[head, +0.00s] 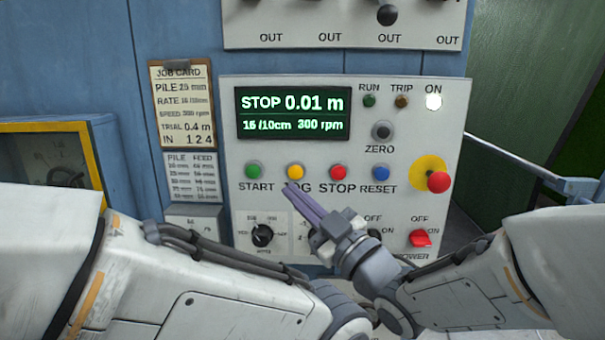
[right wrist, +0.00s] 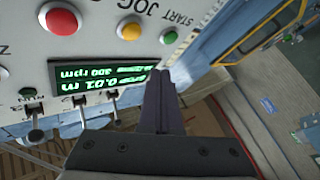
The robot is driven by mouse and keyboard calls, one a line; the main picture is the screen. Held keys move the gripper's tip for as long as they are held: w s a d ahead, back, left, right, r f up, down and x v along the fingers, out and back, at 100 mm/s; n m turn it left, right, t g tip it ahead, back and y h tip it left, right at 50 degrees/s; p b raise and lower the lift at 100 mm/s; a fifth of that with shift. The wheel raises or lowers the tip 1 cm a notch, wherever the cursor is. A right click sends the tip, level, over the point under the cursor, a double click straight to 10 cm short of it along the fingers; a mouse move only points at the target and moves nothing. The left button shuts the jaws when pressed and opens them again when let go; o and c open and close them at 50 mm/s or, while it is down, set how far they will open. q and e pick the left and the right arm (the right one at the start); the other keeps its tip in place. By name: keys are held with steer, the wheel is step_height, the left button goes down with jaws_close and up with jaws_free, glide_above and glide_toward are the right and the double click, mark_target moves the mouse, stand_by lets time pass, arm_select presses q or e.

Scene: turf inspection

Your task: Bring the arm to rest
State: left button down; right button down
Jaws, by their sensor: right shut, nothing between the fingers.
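My right gripper (head: 289,190) is shut and empty, its purple-grey fingers pointing up and left in the head view. Its tips overlap the JOG label, just below the yellow button (head: 295,171) of the white control panel (head: 350,215). I cannot tell whether they touch the panel. The fingers also show, closed together, in the right wrist view (right wrist: 160,76), where the panel is upside down. My left arm comes in from the left along the bottom of the head view; its gripper is not in view.
The display (head: 293,113) reads STOP 0.01 m, 300 rpm. Green START (head: 254,171), red STOP (head: 338,172) and blue RESET (head: 381,172) buttons flank the tips. A red mushroom button (head: 438,182) and red power switch (head: 420,238) stand at right. The ON lamp (head: 433,102) glows white.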

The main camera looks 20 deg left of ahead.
steer(key=s+d+f+m+g+h, duration=0.1)
steer(key=d+f+m+h, duration=0.25)
steer(key=f+h, duration=0.3)
steer(key=s+d+f+m+g+h, duration=0.1)
steer(key=d+f+m+h, duration=0.2)
steer(key=d+f+h, duration=0.35)
steer(key=s+d+f+m+g+h, duration=0.2)
steer(key=s+d+f+g, duration=0.2)
steer(key=s, duration=0.6)
steer(key=s+d+f+m+g+h, duration=0.1)
steer(key=s+d+f+g+h, duration=0.1)
steer(key=s+d+f+g, duration=0.3)
steer(key=s+d+f, duration=0.1)
steer(key=s+d, duration=0.2)
steer(key=s, duration=0.1)
steer(key=shift+s+f+m, duration=0.25)
steer(key=shift+s+m, duration=0.1)
steer(key=shift+s, duration=0.05)
